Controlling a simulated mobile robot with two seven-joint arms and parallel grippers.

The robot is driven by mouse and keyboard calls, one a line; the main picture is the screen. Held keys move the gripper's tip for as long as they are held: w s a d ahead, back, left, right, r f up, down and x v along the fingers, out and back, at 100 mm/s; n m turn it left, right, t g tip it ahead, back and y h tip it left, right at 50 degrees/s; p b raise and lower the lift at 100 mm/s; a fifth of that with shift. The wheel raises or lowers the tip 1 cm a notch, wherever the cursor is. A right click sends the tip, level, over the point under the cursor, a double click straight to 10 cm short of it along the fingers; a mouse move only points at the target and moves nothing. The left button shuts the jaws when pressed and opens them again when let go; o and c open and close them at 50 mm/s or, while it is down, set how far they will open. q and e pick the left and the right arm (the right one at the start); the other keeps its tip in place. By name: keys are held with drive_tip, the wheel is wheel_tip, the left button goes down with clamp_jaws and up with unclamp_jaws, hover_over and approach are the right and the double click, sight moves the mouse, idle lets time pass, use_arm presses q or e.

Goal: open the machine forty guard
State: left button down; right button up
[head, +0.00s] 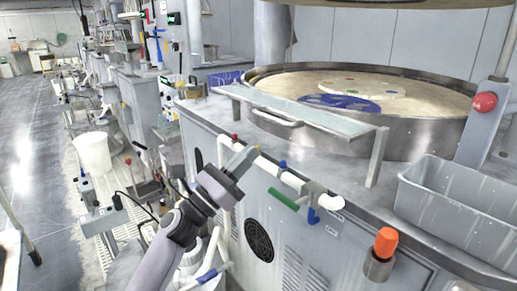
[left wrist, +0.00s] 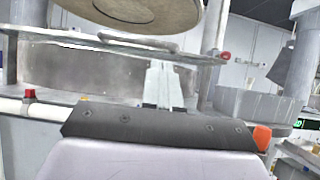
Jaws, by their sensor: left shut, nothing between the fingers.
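The guard (head: 315,112) is a long, flat, pale panel across the front of the large round polishing platen (head: 290,83). It has a bar handle (head: 277,118) on its front side and a support leg at its right end. In the left wrist view the guard (left wrist: 100,50) runs across behind the fingers. My left gripper (head: 245,155) is in front of the machine, below and left of the handle, apart from it. Its fingers are together and empty, and they also show in the left wrist view (left wrist: 164,85). My right gripper is not in view.
White pipes with red and blue valves (head: 292,180) run along the machine's front. An orange knob (head: 386,243) and a grey bin (head: 460,205) are at the right. A red button (head: 485,102) sits on a post. A white bucket (head: 93,152) stands at the left.

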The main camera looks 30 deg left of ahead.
use_arm(q)
drive_tip(key=shift+r+b+v, duration=0.15)
drive_tip(key=shift+b+v, duration=0.05)
drive_tip(key=shift+v, duration=0.9)
drive_tip(key=shift+r+b+v, duration=0.15)
drive_tip(key=shift+b+v, duration=0.05)
drive_tip(key=shift+v, duration=0.95)
drive_tip(key=shift+s+a, duration=0.1)
drive_tip(key=shift+s, duration=0.05)
